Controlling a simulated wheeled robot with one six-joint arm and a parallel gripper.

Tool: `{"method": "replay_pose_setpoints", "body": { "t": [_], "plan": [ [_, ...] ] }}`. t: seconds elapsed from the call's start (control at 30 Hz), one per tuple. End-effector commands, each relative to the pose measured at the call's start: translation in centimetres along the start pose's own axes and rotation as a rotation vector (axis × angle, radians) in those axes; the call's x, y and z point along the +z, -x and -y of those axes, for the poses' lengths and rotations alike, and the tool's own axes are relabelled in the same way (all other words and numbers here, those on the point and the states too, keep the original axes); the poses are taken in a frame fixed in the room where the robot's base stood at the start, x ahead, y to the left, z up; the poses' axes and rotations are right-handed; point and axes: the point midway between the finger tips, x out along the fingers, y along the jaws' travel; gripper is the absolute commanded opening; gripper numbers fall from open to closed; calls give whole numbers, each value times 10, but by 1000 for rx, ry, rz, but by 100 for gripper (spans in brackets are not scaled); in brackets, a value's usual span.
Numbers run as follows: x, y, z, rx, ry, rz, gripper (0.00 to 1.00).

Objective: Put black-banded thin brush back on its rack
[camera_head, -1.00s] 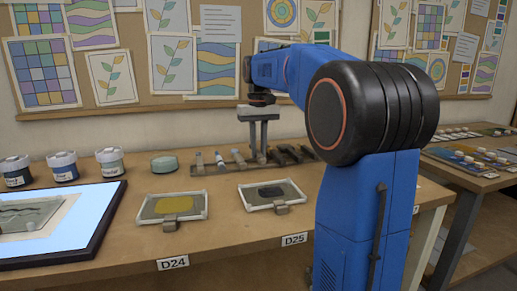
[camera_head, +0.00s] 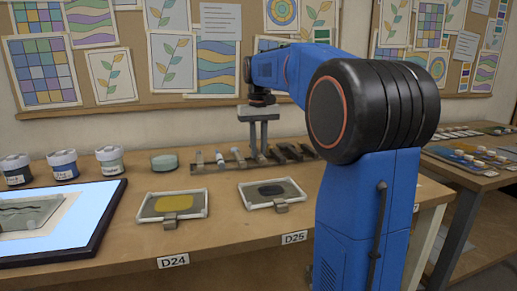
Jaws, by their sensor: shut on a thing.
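The brush rack (camera_head: 194,168) is a dark, low holder near the back of the wooden table, with several slots in a row. Brushes with pale parts lie across its left half. My gripper (camera_head: 264,154) points straight down over the middle of the rack, its two grey fingers reaching rack height. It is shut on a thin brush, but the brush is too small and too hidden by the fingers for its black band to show. Whether the brush touches the rack I cannot tell. Dark slots or brushes show right of the fingers.
Two framed palettes, one with yellow paint (camera_head: 172,203) and one with dark paint (camera_head: 272,190), lie in front of the rack. A green round container (camera_head: 164,162) and several paint jars stand left. A light panel (camera_head: 95,215) fills the left front. A pinboard is behind.

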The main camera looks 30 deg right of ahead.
Motion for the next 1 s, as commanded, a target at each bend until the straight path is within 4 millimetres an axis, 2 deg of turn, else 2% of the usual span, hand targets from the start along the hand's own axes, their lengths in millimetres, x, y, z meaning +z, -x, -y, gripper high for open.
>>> {"method": "replay_pose_setpoints", "body": {
  "t": [0.4,0.43,0.5,0.83,1.0],
  "plan": [
    [0,-3,0,0,0,0,0],
    [0,-3,0,0,0,0,24],
    [0,-3,0,0,0,0,38],
    [0,-2,0,0,0,0,38],
    [-1,14,0,0,0,-2,38]
  ]
}}
